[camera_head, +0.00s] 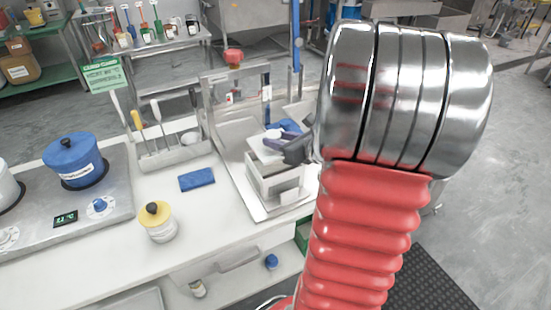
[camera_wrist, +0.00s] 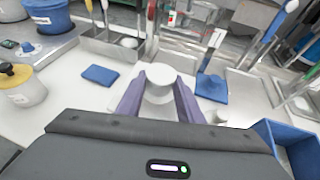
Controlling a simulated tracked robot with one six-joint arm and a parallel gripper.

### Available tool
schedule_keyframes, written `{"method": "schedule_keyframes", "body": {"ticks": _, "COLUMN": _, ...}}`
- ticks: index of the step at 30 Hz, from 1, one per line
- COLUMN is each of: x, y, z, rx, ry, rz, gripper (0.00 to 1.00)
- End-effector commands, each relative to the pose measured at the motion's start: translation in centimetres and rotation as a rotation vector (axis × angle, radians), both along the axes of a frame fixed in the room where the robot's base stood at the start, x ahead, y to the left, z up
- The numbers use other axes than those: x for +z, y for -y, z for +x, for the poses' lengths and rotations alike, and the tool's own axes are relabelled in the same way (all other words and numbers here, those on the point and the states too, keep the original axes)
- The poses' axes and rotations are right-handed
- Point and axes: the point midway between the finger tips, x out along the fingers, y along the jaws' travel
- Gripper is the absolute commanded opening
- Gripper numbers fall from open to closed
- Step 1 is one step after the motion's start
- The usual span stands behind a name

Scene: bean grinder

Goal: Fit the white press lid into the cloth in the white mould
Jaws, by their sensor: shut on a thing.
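My gripper (camera_head: 283,139) is shut on the white press lid. In the wrist view its two purple fingers (camera_wrist: 158,98) close on either side of the lid's round white knob (camera_wrist: 160,74). In the head view the lid (camera_head: 263,150) shows as a pale flat shape at the fingers, at or just above the top of the white mould (camera_head: 274,186). I cannot tell whether lid and mould touch. The mould is a boxy white form on a metal tray. The cloth inside it is not clearly visible, and my gripper's body hides much of the wrist view below the lid.
A blue item (camera_wrist: 212,88) lies right of the fingers. A folded blue cloth (camera_head: 197,179) and a yellow-lidded jar (camera_head: 158,221) are on the white counter. A utensil holder (camera_head: 171,151) stands behind. A blue pot (camera_head: 74,160) sits on the hob at left.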

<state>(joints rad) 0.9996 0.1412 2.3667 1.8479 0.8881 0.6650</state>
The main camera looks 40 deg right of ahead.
Motion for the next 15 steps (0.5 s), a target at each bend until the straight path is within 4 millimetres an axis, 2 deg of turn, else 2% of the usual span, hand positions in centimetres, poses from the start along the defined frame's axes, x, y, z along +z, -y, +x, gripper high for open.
{"method": "schedule_keyframes", "body": {"ticks": 3, "x": -1.7, "y": 0.0, "z": 0.0, "rx": -0.001, "ry": -0.002, "rz": 0.003, "gripper": 0.07}}
{"method": "schedule_keyframes", "body": {"ticks": 6, "x": -2.3, "y": 0.0, "z": 0.0, "rx": -0.001, "ry": -0.001, "rz": 0.001, "gripper": 0.07}}
{"method": "schedule_keyframes", "body": {"ticks": 15, "x": -2.4, "y": 0.1, "z": 0.0, "rx": -0.002, "ry": 0.001, "rz": -0.001, "gripper": 0.07}}
